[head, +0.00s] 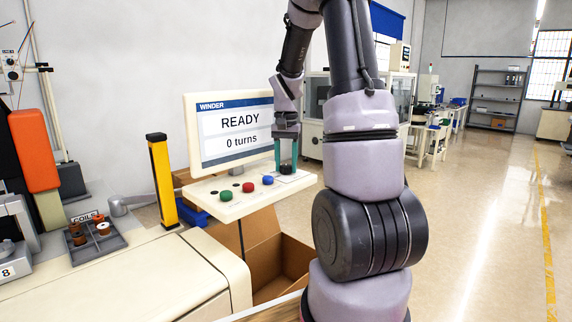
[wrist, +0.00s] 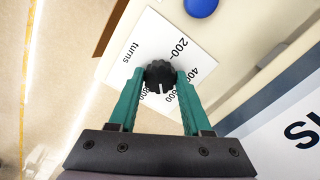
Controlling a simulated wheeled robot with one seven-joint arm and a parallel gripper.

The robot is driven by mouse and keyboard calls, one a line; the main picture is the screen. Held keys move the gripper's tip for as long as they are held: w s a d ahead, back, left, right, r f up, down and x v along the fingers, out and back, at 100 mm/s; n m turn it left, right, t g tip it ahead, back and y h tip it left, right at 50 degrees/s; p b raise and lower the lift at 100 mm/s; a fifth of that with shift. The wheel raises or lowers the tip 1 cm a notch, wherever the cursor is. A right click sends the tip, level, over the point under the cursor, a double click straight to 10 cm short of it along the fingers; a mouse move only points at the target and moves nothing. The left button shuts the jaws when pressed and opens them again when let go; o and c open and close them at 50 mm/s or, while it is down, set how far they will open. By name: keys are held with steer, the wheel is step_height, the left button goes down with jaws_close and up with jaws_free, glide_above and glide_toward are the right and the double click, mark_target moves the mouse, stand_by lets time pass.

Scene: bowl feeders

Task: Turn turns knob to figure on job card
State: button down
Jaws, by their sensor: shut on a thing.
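The black turns knob (wrist: 160,74) sits on a white dial plate (wrist: 150,40) printed with "turns", "200", "400", "600" and "800". A white mark on the knob points to the lower part of the wrist view, near "600" and "800"; the exact figure is unclear. My gripper (wrist: 160,85) is shut on the knob, a teal finger on each side. In the head view my gripper (head: 287,158) reaches down to the knob (head: 286,169) at the panel's right end. The winder screen (head: 238,133) reads "READY" and "0 turns". I cannot make out a job card.
Green, red and blue buttons (head: 248,187) stand on the panel (head: 235,205) left of the knob. An open cardboard box (head: 293,262) is below. A yellow post (head: 162,180) and a tray of coils (head: 84,250) stand left. The floor at right is clear.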

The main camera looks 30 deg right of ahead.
mark_target(286, 165)
steer(key=n, duration=1.1)
steer(key=shift+n, duration=0.4)
steer(key=shift+r+n, duration=0.1)
steer(key=shift+n, duration=1.6)
steer(key=shift+c, duration=1.7)
jaws_free()
step_height(286, 165, up, 11)
